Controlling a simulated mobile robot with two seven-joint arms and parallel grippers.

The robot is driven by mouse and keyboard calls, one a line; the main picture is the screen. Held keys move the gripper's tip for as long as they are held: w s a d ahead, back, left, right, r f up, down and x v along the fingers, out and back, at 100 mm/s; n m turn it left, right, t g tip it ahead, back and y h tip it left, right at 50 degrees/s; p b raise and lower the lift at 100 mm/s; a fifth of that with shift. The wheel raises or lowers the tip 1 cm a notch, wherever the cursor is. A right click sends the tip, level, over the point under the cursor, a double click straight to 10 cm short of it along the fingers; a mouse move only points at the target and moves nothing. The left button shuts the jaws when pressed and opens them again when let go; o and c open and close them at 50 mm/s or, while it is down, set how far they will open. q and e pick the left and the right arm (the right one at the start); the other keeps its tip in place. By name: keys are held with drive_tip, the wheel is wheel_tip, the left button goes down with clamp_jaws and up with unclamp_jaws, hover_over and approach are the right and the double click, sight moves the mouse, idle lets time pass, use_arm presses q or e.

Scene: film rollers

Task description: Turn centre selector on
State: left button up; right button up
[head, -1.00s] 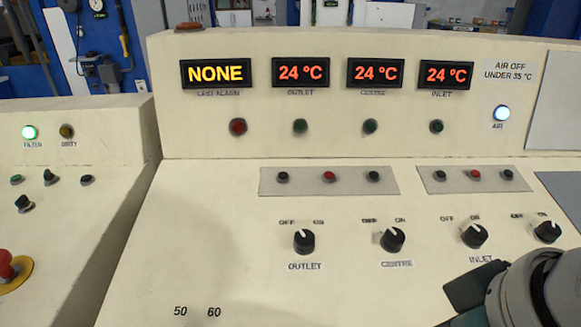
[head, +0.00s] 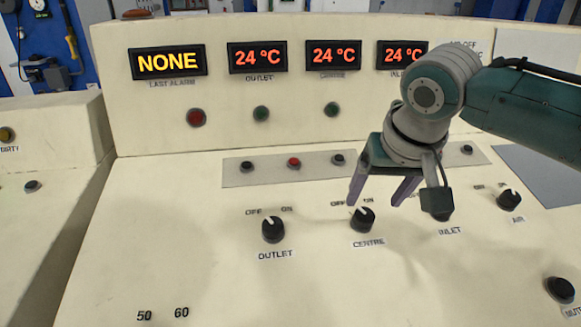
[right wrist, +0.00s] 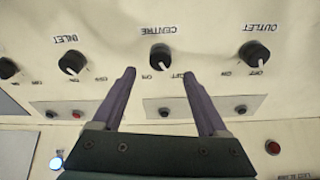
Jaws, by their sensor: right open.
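The centre selector (head: 362,220) is a black knob with a white pointer mark, above the CENTRE label on the cream panel. Its mark leans left towards OFF. My right gripper (head: 375,201) is open and empty, its purple fingers pointing down near the knob. In the right wrist view, which is upside down, the centre selector (right wrist: 160,57) shows just beyond the gap between the open right gripper's fingertips (right wrist: 158,72). The fingers appear apart from the knob. The ON label by it is partly hidden in the head view. My left gripper is out of view.
The outlet knob (head: 273,229) stands left of the centre one. The inlet knob (head: 437,204) is partly behind my gripper, with the air knob (head: 509,199) further right. A button strip (head: 240,172) lies behind.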

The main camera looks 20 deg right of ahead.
sight(366, 214)
drive_tip(key=b+x, duration=0.1)
drive_tip(key=x, duration=0.4)
drive_tip(key=shift+f+b, duration=0.3)
drive_tip(key=shift+b, duration=0.1)
drive_tip(key=shift+c, duration=0.2)
clamp_jaws()
